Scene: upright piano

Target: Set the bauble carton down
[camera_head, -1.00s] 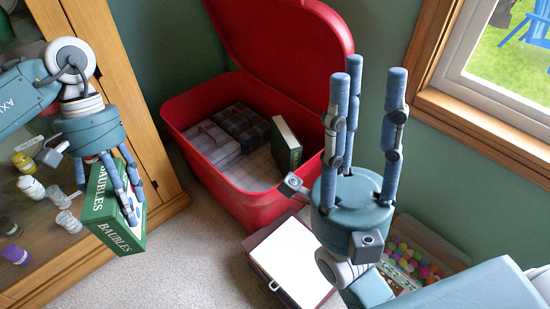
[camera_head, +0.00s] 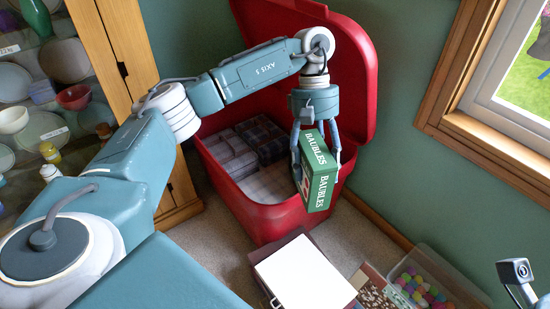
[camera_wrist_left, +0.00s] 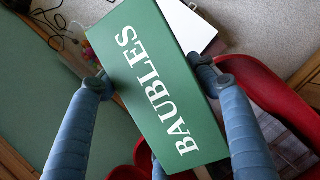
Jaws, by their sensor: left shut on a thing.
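The green bauble carton (camera_head: 321,187), lettered BAUBLES in white, hangs tilted in my left gripper (camera_head: 317,163) at the right end of the open red bin (camera_head: 240,205). The gripper's blue fingers are shut on opposite sides of it. In the left wrist view the carton (camera_wrist_left: 165,85) fills the middle, between the fingers (camera_wrist_left: 150,80). The carton covers part of the bin's right rim, and I cannot tell whether it touches the bin. My right gripper's fingers do not show; only a small grey part, probably of that hand, is at the lower right edge.
Dark plaid boxes (camera_head: 262,138) sit in the bin's left and back part. The bin's red lid (camera_head: 357,75) stands open behind. A white-topped box (camera_head: 305,272) and a clear tub of colored balls (camera_head: 430,283) are on the floor in front. A glass-front cabinet stands left.

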